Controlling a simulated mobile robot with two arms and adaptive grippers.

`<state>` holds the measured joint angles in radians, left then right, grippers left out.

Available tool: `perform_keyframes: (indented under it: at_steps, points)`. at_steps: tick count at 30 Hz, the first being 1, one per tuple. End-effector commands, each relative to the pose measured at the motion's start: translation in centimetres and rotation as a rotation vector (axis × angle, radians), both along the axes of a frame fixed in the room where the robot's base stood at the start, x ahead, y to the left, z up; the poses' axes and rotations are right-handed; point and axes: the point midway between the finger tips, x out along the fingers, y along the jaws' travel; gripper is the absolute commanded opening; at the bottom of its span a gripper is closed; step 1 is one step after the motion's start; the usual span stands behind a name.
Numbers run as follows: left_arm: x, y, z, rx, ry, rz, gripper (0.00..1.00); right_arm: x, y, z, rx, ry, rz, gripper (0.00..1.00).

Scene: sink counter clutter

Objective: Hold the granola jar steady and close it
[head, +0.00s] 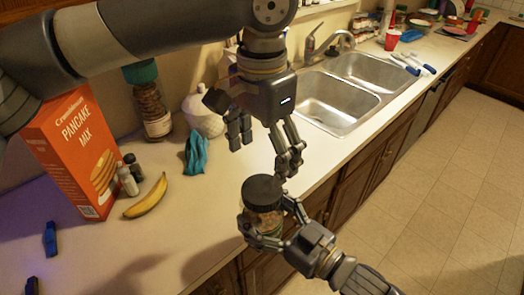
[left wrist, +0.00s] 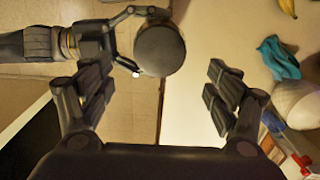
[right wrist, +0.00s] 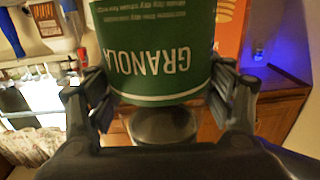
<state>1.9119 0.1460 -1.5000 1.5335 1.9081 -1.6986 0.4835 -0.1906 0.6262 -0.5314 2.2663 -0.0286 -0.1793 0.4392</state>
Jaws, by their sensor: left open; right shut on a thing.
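The granola jar (head: 262,222) is clear with a green label, upright near the counter's front edge. Its black lid (head: 263,190) sits on top; whether it is fully tight I cannot tell. My right gripper (head: 266,230) is shut around the jar's side. In the right wrist view the jar's green GRANOLA label (right wrist: 155,45), upside down, lies between the fingers (right wrist: 165,100). My left gripper (head: 262,158) is open and empty, above and apart from the lid. In the left wrist view the lid (left wrist: 160,50) lies beyond the open fingers (left wrist: 160,95).
A banana (head: 147,197), small shakers (head: 127,178), an orange pancake mix box (head: 75,155), a blue cloth (head: 196,152), a white pot (head: 203,117) and a tall jar (head: 150,108) stand behind left. A double sink (head: 335,103) is at the back right. The left front counter is mostly clear.

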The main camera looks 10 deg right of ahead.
Motion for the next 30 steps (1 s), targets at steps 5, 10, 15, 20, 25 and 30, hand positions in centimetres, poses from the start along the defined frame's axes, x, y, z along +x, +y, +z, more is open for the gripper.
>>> perform_keyframes:
  at_steps: [5, 10, 15, 20, 25, 30]
  points:
    - [0.0, 0.0, 0.0, 0.000, 0.000, -0.002, 0.81, 0.0, 0.0, 0.2, 0.002, -0.004, 0.001, 0.08]
    - [0.0, 0.0, -0.9, -0.001, 0.001, -0.003, 0.81, 0.0, 0.0, 0.2, 0.002, -0.004, 0.001, 0.08]
    - [0.0, 0.1, -3.4, 0.001, 0.000, -0.004, 0.81, 0.0, 0.0, 0.2, 0.002, -0.004, 0.001, 0.08]
    - [0.0, 0.1, -5.8, 0.001, 0.002, -0.004, 0.81, 0.0, 0.0, 0.2, 0.002, -0.004, 0.001, 0.08]
    - [0.0, 0.0, -7.5, 0.000, 0.000, -0.005, 0.81, 0.0, 0.0, 0.2, 0.002, -0.004, 0.001, 0.08]
    - [0.0, 0.0, -8.0, -0.001, -0.001, -0.005, 0.81, 0.0, 0.0, 0.2, 0.002, -0.004, 0.001, 0.08]
